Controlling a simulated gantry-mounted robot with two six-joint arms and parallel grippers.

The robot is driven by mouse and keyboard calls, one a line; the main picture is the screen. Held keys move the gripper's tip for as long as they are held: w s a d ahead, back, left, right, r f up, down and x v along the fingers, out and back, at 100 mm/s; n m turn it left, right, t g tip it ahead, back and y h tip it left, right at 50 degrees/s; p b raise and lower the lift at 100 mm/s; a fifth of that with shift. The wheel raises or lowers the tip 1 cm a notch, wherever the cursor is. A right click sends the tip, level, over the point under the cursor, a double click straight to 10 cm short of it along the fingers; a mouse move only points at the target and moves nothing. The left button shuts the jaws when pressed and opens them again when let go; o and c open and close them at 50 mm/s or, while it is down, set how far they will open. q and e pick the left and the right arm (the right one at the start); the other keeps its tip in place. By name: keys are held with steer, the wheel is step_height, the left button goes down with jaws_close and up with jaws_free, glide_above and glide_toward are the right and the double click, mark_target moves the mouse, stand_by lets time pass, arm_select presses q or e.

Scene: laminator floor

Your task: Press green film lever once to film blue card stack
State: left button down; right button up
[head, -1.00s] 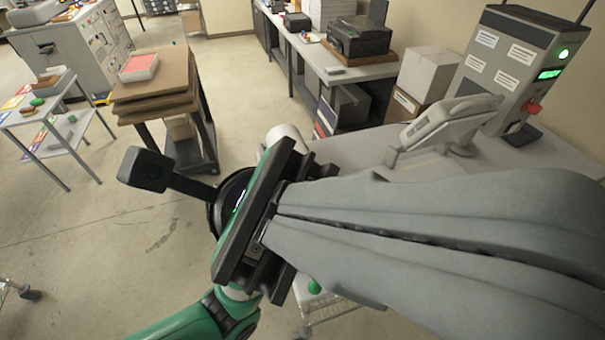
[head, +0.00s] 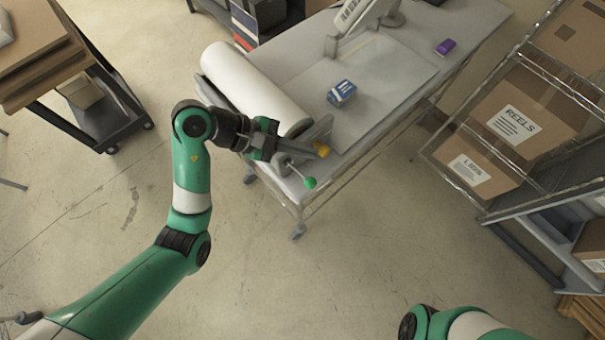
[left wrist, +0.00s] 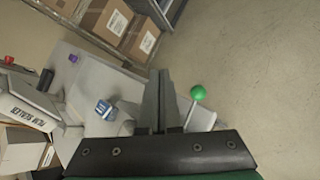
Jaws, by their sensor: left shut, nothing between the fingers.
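The green ball knob (head: 310,183) of the film lever sits on a thin rod at the near end of the table; it also shows in the left wrist view (left wrist: 198,92), right of my fingers. The blue card stack (head: 341,92) lies on the light tabletop sheet, and shows left of my fingers in the left wrist view (left wrist: 105,108). My left gripper (head: 300,143) is shut and empty, beside the end of the white film roll (head: 252,88), above and left of the green knob in the head view. Contact cannot be told. My right gripper is not in view.
A yellow part (head: 322,150) is close to my left fingers. A purple item (head: 446,47) lies farther along the table (head: 470,22). The film sealer (left wrist: 22,105) stands on the table. A rack with cartons (head: 512,125) is at the right. Floor in front is clear.

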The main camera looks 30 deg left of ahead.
arm_select(q)
steer(key=shift+s+a+f+n, duration=0.15)
steer(key=shift+a+n, duration=0.05)
steer(key=shift+a, duration=0.4)
steer(key=shift+s+a+f+n, duration=0.1)
steer(key=shift+a+n, duration=0.1)
steer(key=shift+a, duration=0.35)
steer(key=shift+f, duration=0.15)
steer(key=b, duration=0.6)
glide_above(299, 172)
steer(key=s+d, duration=0.2)
step_height(299, 172, down, 8)
steer(key=shift+f, duration=0.1)
steer(key=shift+f, duration=0.1)
stand_by(0.6)
steer(key=shift+f, duration=0.3)
